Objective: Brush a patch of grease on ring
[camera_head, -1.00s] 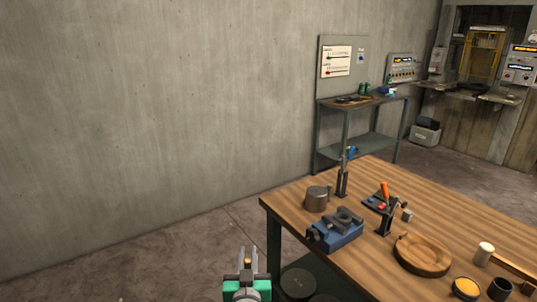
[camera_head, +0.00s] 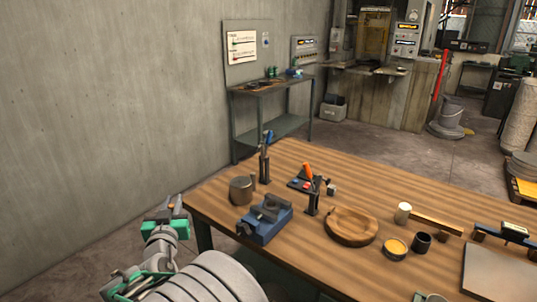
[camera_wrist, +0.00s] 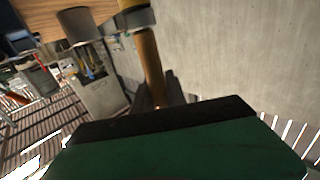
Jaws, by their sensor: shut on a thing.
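My gripper (camera_head: 170,208) is left of the workbench's near-left corner, in the air. In the wrist view it is shut on a brush-like tool (camera_wrist: 151,62) with a wood-coloured handle and a grey metal band; its far end is cut off by the frame. A round wooden piece with a raised rim (camera_head: 351,227) lies on the bench; I cannot tell whether it is the ring. A small round tin with yellow contents (camera_head: 396,246), which looks like grease, stands to its right. I see no clear patch of grease on the wooden piece.
The wooden workbench (camera_head: 300,262) holds a blue vise (camera_head: 265,222), a metal pot (camera_head: 242,189), upright tools in stands (camera_head: 264,165), a dark cup (camera_head: 421,242) and a white cylinder (camera_head: 403,212). A concrete wall (camera_head: 100,100) rises at left. A second bench (camera_head: 262,87) stands behind.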

